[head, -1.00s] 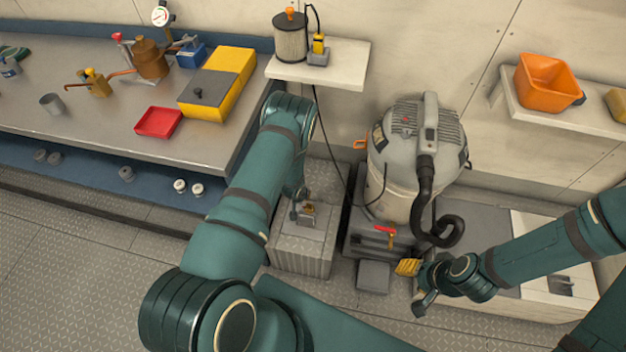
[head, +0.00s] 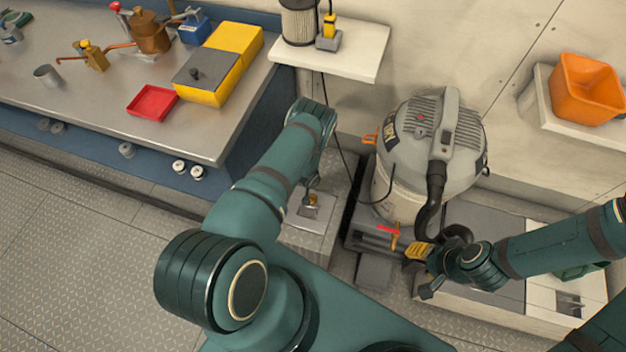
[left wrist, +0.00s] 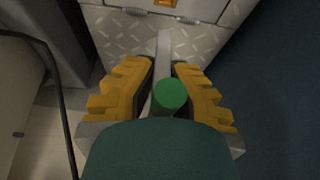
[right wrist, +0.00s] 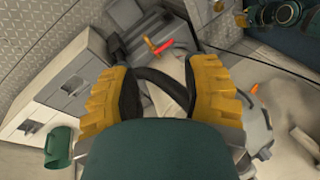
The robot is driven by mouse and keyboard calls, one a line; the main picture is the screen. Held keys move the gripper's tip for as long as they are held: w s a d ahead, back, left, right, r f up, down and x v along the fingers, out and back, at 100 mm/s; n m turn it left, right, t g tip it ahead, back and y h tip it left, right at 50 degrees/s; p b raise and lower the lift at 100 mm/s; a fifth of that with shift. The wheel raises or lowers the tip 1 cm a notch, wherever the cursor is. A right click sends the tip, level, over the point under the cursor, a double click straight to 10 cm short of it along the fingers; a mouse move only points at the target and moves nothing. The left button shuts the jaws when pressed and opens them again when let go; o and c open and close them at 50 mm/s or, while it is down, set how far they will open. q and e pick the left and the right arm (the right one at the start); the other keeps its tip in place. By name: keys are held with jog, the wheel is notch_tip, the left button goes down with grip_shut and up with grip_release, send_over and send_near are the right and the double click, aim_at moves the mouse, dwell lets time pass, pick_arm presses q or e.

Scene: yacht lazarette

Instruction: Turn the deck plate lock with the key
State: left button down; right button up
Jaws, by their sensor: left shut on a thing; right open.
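My left gripper (left wrist: 163,95) is shut on a key (left wrist: 170,93) with a round green head. A grey bar runs from the head toward a box's tread-patterned top. A small brass-yellow lock (left wrist: 165,3) in a plate shows at the top edge of the left wrist view, apart from the key. In the head view the grey box (head: 305,240) with a plate (head: 311,208) on top stands beyond my left arm, which hides much of it; I cannot make out the key there. My right gripper (head: 418,251) is open and empty near the vacuum hose; its fingers also show in the right wrist view (right wrist: 160,95).
A grey vacuum (head: 430,150) stands right of the box, with a cable hanging beside it. A red-handled valve (head: 390,230) is at its base. The workbench (head: 110,120) is at left, a wall shelf (head: 350,55) behind, and an orange bin (head: 585,90) at right. Floor is clear at lower left.

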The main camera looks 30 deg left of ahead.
pick_arm(q)
jog(key=b, duration=0.3)
send_over(311, 194)
jog(key=d, duration=0.1)
notch_tip(311, 194, down, 4)
jog(key=shift+f, duration=0.1)
jog(key=shift+f+b, duration=1)
jog(key=shift+f, duration=0.1)
jog(key=shift+s+f, duration=0.1)
jog(key=shift+f, duration=1.05)
dwell(1.7)
dwell(0.4)
jog(key=n+y, duration=0.1)
jog(key=n, duration=0.3)
jog(key=shift+d+n+g+y, duration=0.1)
jog(key=shift+n+g+y, duration=0.3)
jog(key=n+g+y, duration=0.1)
jog(key=n, duration=0.3)
jog(key=shift+d+n, duration=0.1)
jog(key=shift+n, duration=0.2)
jog(key=n+g, duration=0.1)
jog(key=n, duration=0.1)
jog(key=n+g, duration=0.1)
jog(key=n, duration=0.2)
jog(key=shift+y, duration=0.3)
jog(key=n+g, duration=0.2)
jog(key=n, duration=0.3)
